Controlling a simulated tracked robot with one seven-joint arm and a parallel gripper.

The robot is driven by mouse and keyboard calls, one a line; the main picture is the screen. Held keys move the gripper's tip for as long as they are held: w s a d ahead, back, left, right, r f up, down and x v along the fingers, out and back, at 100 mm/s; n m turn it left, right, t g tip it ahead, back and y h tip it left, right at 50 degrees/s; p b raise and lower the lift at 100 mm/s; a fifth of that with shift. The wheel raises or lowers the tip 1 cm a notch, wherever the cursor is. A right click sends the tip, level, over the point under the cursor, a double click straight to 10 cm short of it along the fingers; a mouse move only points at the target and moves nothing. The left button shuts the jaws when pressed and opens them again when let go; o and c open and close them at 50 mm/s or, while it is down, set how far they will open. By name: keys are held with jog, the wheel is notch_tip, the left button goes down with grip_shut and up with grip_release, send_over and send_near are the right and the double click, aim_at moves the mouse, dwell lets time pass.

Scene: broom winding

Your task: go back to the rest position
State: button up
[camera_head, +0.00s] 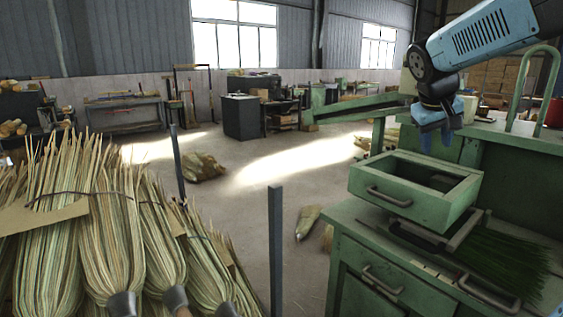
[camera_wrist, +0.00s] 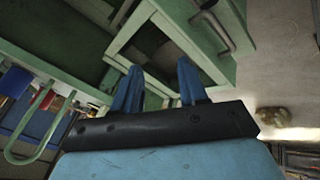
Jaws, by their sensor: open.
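My gripper (camera_head: 436,138) hangs from my blue arm at the upper right of the head view, above the green workbench and an open drawer. In the wrist view its two blue fingers (camera_wrist: 159,90) stand apart with nothing between them. The open green drawer (camera_head: 405,203) lies below the gripper, apart from it, and it also shows in the wrist view (camera_wrist: 230,58). Dark contents inside the drawer are too small to tell.
Tied broom bundles (camera_head: 75,225) fill the lower left. A grey post (camera_head: 276,250) stands in the middle. Green bristles (camera_head: 500,262) lie on the green workbench (camera_head: 375,235). A green tube frame (camera_head: 549,90) rises at the right. Open floor (camera_head: 250,205) lies between.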

jog(key=s+a+f+y, duration=0.1)
jog(key=s+a+f, duration=0.1)
jog(key=s+a, duration=0.2)
jog(key=s+a+f+t+y, duration=0.1)
jog(key=s+a+f+y, duration=0.1)
jog(key=s, duration=0.7)
jog(key=s+a+f+y, duration=0.1)
jog(key=s+a+f, duration=0.3)
jog(key=s+a, duration=0.2)
jog(key=shift+s+a, duration=0.15)
jog(key=shift+s, duration=0.25)
